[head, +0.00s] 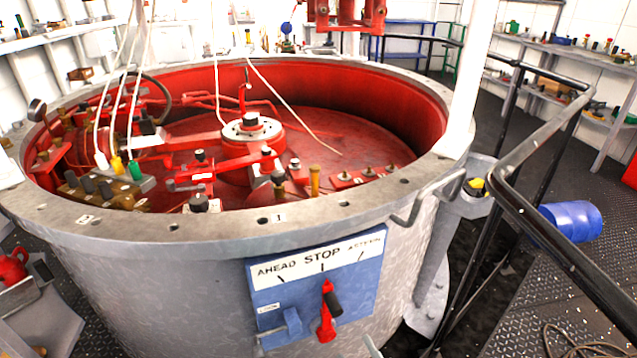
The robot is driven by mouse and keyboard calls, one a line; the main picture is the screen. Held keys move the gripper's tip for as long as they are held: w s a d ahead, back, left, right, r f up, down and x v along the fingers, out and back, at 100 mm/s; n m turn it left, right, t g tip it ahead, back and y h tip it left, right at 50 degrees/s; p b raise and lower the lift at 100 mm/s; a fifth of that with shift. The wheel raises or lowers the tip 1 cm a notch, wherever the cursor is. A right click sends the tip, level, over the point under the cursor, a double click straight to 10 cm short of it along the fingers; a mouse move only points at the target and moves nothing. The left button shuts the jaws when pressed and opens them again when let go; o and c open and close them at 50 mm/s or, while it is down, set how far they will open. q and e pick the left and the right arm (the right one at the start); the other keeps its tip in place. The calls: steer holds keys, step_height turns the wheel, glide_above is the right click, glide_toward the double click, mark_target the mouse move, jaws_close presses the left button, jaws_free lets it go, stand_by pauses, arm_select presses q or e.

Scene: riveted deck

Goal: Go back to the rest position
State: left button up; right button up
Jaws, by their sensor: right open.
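Only a small pale tip of my right gripper (373,347) shows, at the bottom edge of the head view. It is just right of and below the blue panel (268,338), and I see nothing held in it. The rest of it is out of the picture. The panel is marked AHEAD, STOP and ASTERN. A small blue latch (292,321) sits left of the lever. My left gripper is not in view.
A large round grey drum (170,290) with a red interior fills the middle. Black railings (530,210) and a blue barrel (571,222) are to the right. A red can (12,267) stands at the left edge. Shelves line the walls. Riveted floor shows at the lower right.

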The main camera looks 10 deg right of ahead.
steer(key=s+d+f+m+g+h+p, duration=0.25)
steer(key=s+f+g, duration=0.2)
steer(key=f, duration=0.45)
steer(key=s+d+f+m+g+h+p, duration=0.1)
steer(key=s+d+f+m+g, duration=0.25)
steer(key=f, duration=0.55)
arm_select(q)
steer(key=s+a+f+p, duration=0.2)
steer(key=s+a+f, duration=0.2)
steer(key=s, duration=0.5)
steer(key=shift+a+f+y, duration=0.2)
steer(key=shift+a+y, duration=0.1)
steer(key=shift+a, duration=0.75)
arm_select(e)
steer(key=s+d+f+g+h, duration=0.1)
steer(key=s+d+f+g, duration=0.2)
steer(key=s, duration=0.6)
steer(key=s+d+f+m+g, duration=0.1)
steer(key=s+d+f+g, duration=0.2)
steer(key=s, duration=0.6)
steer(key=shift+s+d+f+g+h, duration=0.25)
steer(key=shift+f+g+h, duration=0.1)
steer(key=shift+f+g, duration=0.3)
